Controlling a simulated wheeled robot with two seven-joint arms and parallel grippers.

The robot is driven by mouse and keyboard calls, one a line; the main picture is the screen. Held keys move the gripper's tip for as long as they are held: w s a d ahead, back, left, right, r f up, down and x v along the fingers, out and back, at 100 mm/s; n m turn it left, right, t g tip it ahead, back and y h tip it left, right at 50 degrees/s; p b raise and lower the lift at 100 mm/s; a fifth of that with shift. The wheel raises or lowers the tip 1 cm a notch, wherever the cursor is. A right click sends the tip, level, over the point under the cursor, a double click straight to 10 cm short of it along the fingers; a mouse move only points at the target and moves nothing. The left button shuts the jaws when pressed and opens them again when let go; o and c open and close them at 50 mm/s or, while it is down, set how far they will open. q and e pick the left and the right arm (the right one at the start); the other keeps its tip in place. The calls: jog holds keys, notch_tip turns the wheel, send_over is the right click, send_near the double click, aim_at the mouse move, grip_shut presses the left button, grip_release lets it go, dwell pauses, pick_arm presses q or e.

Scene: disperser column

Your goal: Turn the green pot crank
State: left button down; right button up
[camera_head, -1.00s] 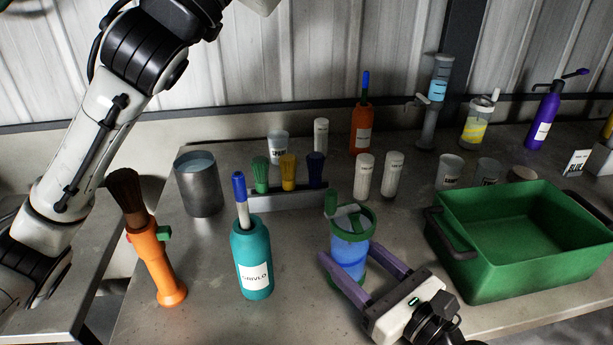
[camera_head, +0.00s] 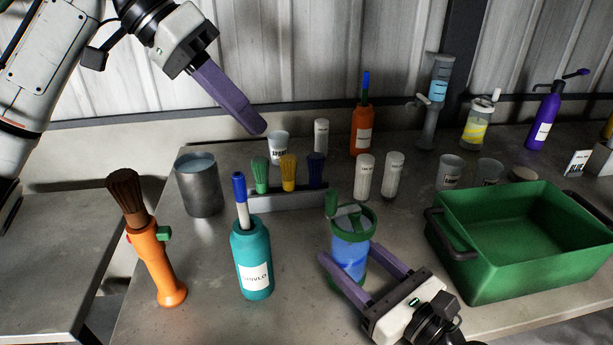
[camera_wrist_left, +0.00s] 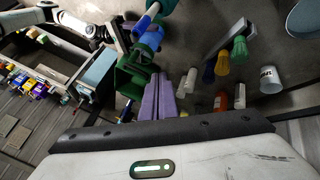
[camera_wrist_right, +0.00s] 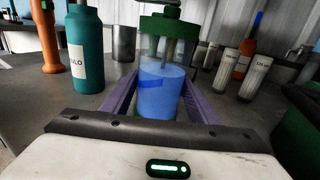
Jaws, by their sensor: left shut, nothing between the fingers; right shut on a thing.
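The pot (camera_head: 350,258) is a clear vessel with blue liquid, a green lid and a green crank (camera_head: 332,204) sticking up at its left. It stands upright near the table's front edge. My right gripper (camera_head: 350,254) is shut on the pot, one purple finger on each side; the right wrist view shows the pot (camera_wrist_right: 162,88) between the fingers, with the crank's upper part cut off by the frame. My left gripper (camera_head: 256,126) is shut and empty, raised up and left of the pot, apart from the crank. The left wrist view shows its closed fingers (camera_wrist_left: 160,92).
A teal bottle (camera_head: 253,265) and an orange brush (camera_head: 160,265) stand left of the pot. A brush rack (camera_head: 275,202), a metal cup (camera_head: 198,190) and white shakers (camera_head: 364,178) stand behind. A green bin (camera_head: 500,270) is at the right.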

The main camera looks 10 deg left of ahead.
jog(key=shift+r, duration=0.1)
pick_arm(q)
jog(key=s+d+f, duration=0.2)
jog(key=d+f, duration=0.6)
jog(key=d, duration=0.1)
jog(key=shift+s+g, duration=0.3)
jog(key=shift+s+d+n+t, duration=0.15)
jog(key=shift+s+n+t, duration=0.25)
jog(key=shift+n, duration=0.1)
